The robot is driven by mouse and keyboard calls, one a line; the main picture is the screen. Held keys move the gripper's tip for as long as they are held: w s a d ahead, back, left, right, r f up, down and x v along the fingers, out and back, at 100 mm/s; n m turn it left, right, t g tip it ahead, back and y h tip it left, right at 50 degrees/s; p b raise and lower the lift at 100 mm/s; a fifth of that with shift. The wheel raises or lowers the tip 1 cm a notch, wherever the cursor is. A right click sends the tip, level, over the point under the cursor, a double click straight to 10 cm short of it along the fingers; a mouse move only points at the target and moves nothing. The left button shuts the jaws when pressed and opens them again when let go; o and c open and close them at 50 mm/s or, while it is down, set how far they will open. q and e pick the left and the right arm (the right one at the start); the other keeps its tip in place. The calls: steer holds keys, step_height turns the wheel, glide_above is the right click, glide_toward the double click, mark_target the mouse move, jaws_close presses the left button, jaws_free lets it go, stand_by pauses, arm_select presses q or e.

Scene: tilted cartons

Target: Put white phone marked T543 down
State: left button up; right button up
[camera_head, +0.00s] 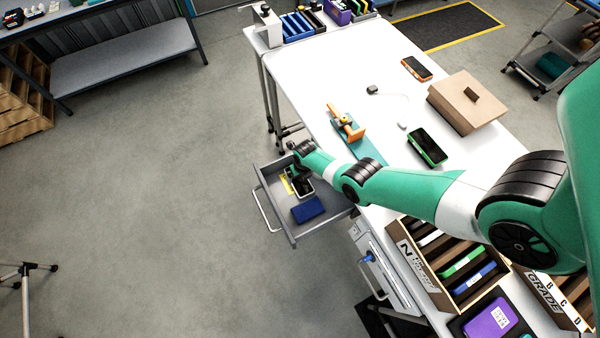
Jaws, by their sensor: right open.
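My right gripper (300,172) is over the open grey drawer (272,208) at the table's left side, pointing down into it. Its fingers are small and dark here, and they are open. Just below and beside them in the drawer is a dark item with a white edge (308,189). I cannot tell whether this is the white phone, and no T543 marking can be read. The wrist partly hides the drawer's back. My left gripper is not in view.
A dark blue box (308,209) and a yellow piece (286,184) lie in the drawer. On the white table (385,60) are a green-cased phone (427,146), an orange-edged phone (416,69), a cardboard box (462,110) and an orange holder (346,124). Slotted racks (458,268) stand at the front.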

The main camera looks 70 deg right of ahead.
mark_target(302, 184)
step_height(302, 184, up, 8)
steer(key=p, duration=0.7)
steer(key=shift+s+a, duration=0.45)
